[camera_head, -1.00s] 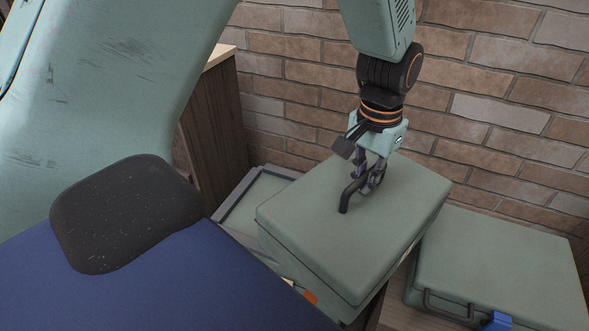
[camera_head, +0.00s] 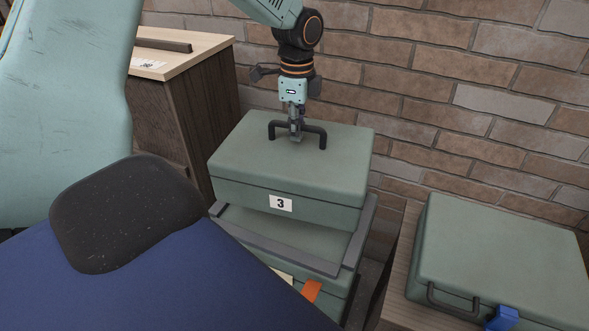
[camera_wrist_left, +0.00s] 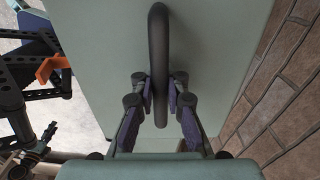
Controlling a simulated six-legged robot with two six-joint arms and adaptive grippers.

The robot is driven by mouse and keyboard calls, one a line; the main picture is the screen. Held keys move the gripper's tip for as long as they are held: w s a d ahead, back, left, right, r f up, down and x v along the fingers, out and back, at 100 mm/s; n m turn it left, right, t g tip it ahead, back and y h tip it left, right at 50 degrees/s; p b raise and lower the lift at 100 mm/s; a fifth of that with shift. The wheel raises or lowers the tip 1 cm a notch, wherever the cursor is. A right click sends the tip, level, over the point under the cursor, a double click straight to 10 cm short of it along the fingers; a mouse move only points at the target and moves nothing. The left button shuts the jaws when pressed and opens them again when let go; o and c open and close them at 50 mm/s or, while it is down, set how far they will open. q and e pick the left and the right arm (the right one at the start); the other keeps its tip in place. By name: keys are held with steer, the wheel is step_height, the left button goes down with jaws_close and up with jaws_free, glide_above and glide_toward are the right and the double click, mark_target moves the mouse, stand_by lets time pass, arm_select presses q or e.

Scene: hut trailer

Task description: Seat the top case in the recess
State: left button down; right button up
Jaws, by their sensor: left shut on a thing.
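The top case (camera_head: 300,165) is a grey-green box with a black handle and a white label "3" on its front. My left gripper (camera_head: 296,135) is shut on the middle of that handle from above. The handle also shows between the fingers in the left wrist view (camera_wrist_left: 160,70). The case is over a lower grey-green case with a raised dark rim around its top recess (camera_head: 290,250). The front rim and part of the recess floor show in front of the top case. The back of the recess is hidden. I cannot tell whether the cases touch. My right gripper is not in view.
Another grey-green case (camera_head: 500,255) with a blue latch lies on a wooden surface at the right. A wooden cabinet (camera_head: 185,110) stands close on the left. A brick wall (camera_head: 420,80) runs behind. An orange tab (camera_head: 311,291) shows on the lower case's front.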

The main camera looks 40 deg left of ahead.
arm_select(q)
steer(key=shift+s+a+r+m, duration=0.2)
steer(key=shift+m, duration=0.4)
steer(key=shift+f, duration=0.1)
step_height(320, 180, down, 10)
steer(key=b, duration=0.3)
steer(key=shift+r, duration=0.25)
steer(key=shift+f, duration=0.3)
steer(key=c, duration=1.9)
jaws_free()
steer(key=shift+s+f, duration=0.1)
steer(key=shift+f, duration=0.05)
steer(key=o, duration=0.5)
steer(key=shift+d, duration=0.1)
steer(key=shift+o, duration=0.2)
